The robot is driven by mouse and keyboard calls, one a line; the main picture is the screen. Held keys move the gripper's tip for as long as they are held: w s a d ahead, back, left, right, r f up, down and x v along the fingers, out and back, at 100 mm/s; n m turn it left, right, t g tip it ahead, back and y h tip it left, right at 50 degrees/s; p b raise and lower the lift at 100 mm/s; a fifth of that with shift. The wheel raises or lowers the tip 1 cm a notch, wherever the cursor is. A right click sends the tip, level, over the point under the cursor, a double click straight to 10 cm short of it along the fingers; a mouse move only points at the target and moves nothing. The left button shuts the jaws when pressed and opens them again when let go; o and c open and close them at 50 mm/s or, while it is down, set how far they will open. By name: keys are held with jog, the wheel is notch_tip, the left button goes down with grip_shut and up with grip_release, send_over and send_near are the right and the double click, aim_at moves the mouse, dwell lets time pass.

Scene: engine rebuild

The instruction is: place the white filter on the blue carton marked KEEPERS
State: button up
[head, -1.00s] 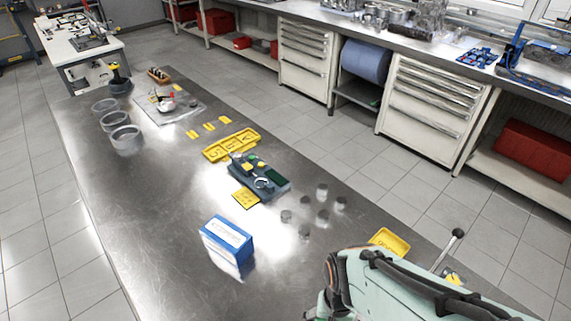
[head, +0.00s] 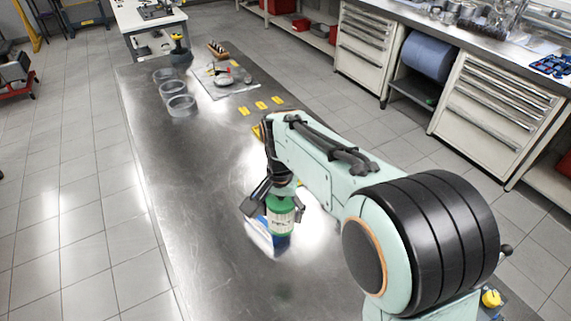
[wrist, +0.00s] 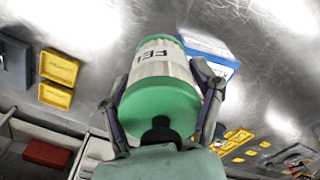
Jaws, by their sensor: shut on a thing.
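The white filter (head: 281,215) has green ends and dark lettering. My gripper (head: 275,208) is shut around its sides and holds it roughly upright over the table. In the wrist view the filter (wrist: 160,68) sits between the two fingers (wrist: 162,92). The blue carton (head: 262,240) is mostly hidden behind the filter and gripper in the head view. In the wrist view the carton (wrist: 213,50), blue with a white area, shows just beyond the filter, to its right. The filter overlaps it in both views; I cannot tell whether they touch. The carton's marking is not readable.
Clear round containers (head: 181,105) and a mat with parts (head: 228,84) are at the table's far end. Yellow cards (head: 261,105) lie nearby. In the wrist view yellow bins (wrist: 57,68) are at left. The table's left side is bare. My arm hides its right side.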

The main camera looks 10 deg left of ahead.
jog(key=w+a+f, duration=0.1)
jog(key=w+f, duration=0.1)
jog(key=w+a+f, duration=0.2)
jog(key=w+f, duration=0.1)
jog(key=w+a+f, duration=0.1)
jog(key=w+f, duration=0.1)
jog(key=w, duration=0.1)
jog(key=shift+a+f, duration=0.4)
jog(key=shift+w+a+f, duration=0.1)
jog(key=shift+w+f, duration=0.05)
jog(key=shift+f, duration=1.5)
jog(key=shift+f, duration=0.1)
jog(key=o, duration=1.3)
